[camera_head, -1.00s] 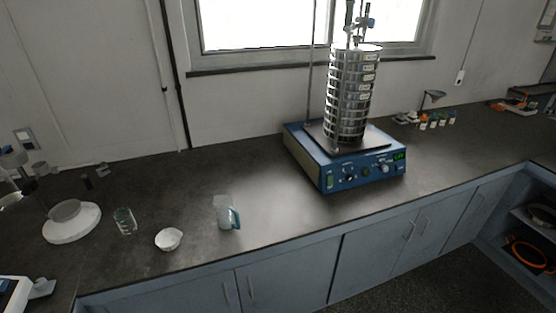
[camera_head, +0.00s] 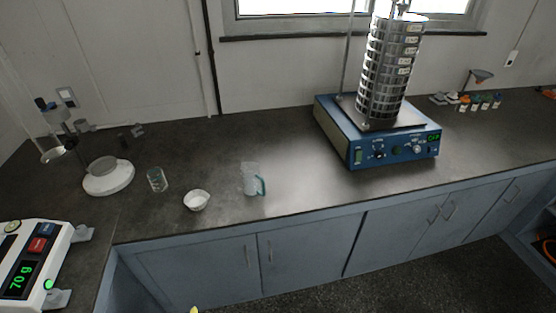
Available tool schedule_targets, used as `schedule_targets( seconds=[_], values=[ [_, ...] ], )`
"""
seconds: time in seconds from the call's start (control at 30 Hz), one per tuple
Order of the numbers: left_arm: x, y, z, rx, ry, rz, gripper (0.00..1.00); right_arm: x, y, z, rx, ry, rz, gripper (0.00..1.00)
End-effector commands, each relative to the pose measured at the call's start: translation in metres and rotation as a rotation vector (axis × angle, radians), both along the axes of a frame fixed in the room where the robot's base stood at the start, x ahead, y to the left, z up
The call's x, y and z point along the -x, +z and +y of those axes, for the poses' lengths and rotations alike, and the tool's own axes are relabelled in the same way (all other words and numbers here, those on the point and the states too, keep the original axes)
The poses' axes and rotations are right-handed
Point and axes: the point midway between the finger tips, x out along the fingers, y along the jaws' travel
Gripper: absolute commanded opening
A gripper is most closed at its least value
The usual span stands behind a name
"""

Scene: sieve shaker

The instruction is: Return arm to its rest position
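Neither of my grippers shows in the head view, so I cannot see what they hold or how they are set. The sieve shaker (camera_head: 372,146) is a blue box with knobs and a green display on the counter at the right. A tall stack of metal sieves (camera_head: 388,75) stands upright on it under a clamp on rods. A small yellow tip (camera_head: 194,310) shows at the bottom edge; I cannot tell what it is.
A clear jug with a blue handle (camera_head: 251,179), a white bowl (camera_head: 197,201) and a glass beaker (camera_head: 157,180) stand on the counter (camera_head: 290,180). A balance (camera_head: 36,262) reading 70 g is at lower left. A white round-based device (camera_head: 108,178) stands behind it. Small bottles (camera_head: 480,103) are far right.

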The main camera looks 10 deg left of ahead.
Motion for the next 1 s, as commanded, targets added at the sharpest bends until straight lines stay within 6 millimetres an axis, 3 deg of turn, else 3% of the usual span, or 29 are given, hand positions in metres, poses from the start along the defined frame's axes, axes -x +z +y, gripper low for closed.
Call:
schedule_targets(
  seconds=[0.03, 0.2, 0.37, 0.5, 0.7, 1.0],
  values=[
    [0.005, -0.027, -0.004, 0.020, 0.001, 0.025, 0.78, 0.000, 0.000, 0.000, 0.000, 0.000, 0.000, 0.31],
    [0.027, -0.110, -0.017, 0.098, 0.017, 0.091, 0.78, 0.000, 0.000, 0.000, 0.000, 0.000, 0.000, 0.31],
    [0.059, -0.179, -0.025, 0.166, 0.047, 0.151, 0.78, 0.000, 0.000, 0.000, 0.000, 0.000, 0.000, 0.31],
    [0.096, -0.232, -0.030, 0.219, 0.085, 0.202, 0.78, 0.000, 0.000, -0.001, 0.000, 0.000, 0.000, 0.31],
    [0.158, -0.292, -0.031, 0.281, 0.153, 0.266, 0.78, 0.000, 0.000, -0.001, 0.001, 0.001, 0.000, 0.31],
    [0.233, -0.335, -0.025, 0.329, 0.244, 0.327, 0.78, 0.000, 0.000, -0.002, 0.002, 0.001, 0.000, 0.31]
  ],
)
